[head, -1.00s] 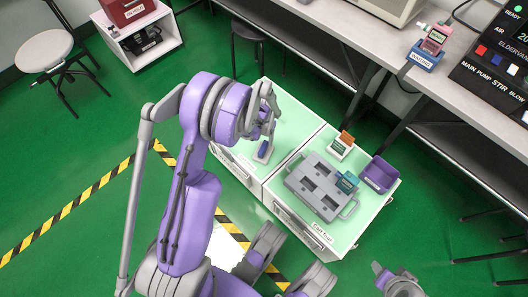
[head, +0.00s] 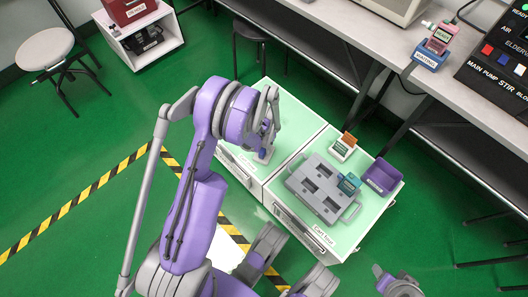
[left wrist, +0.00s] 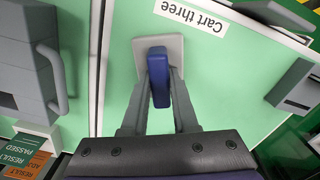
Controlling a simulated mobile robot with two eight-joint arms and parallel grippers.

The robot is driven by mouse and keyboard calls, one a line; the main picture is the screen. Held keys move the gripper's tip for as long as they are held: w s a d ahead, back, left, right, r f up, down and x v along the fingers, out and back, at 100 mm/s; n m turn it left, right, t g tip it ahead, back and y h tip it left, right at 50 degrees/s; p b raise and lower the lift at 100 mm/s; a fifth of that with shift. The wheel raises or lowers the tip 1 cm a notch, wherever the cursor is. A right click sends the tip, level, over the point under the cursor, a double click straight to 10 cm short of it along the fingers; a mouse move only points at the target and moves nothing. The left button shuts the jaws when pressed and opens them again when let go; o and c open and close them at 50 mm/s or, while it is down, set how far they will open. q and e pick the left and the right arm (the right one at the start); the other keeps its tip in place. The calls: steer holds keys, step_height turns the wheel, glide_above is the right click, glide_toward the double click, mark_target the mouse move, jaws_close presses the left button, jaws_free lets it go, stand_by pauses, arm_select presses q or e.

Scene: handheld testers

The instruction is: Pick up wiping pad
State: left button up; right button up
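The wiping pad is a pale grey flat base with an upright blue handle. It lies on the green top of cart three, in the left wrist view (left wrist: 158,75) and partly hidden by my gripper in the head view (head: 262,156). My left gripper (left wrist: 160,92) is open and empty, with one finger on each side of the blue handle. In the head view the left gripper (head: 267,143) is right at the pad. A grey part at the bottom right edge of the head view looks like my right gripper (head: 385,278); its fingers are not clear.
A workbench (head: 365,40) runs behind. Cart three's top around the pad is clear.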

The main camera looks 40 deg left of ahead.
arm_select(q)
jaws_close()
steer(key=shift+r, duration=0.1)
step_height(320, 180, up, 10)
steer(key=p, duration=0.3)
jaws_free()
jaws_close()
